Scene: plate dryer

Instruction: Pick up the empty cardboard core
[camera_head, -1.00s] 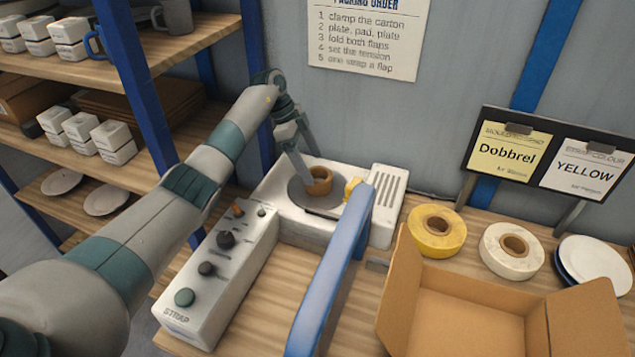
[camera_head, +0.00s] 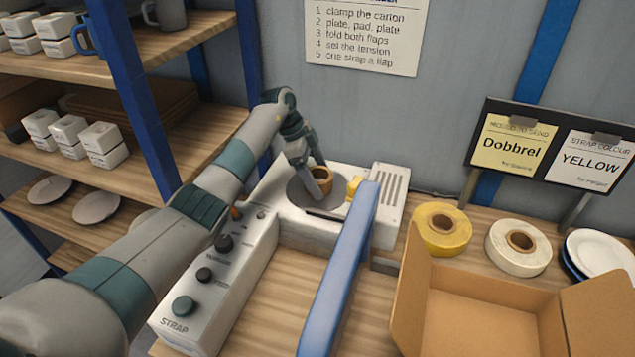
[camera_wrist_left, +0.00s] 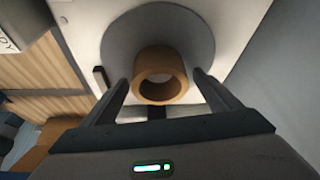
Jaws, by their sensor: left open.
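The empty cardboard core (camera_head: 320,173) is a short brown tube standing on the round grey disc of the white strapping machine. In the left wrist view the core (camera_wrist_left: 160,76) shows its open end. My left gripper (camera_head: 314,187) is open at the core, with one finger in front of it in the head view. In the left wrist view the two fingers of my left gripper (camera_wrist_left: 162,90) are on either side of the core, with gaps showing. The disc (camera_wrist_left: 120,40) lies behind the core. My right gripper is not in view.
A blue bar (camera_head: 340,270) rises in front of the machine (camera_head: 385,205). A yellow strap roll (camera_head: 423,238) and a white roll (camera_head: 505,258) lie to the right, behind an open carton (camera_head: 480,325). A shelf post (camera_head: 135,100) stands left of my arm.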

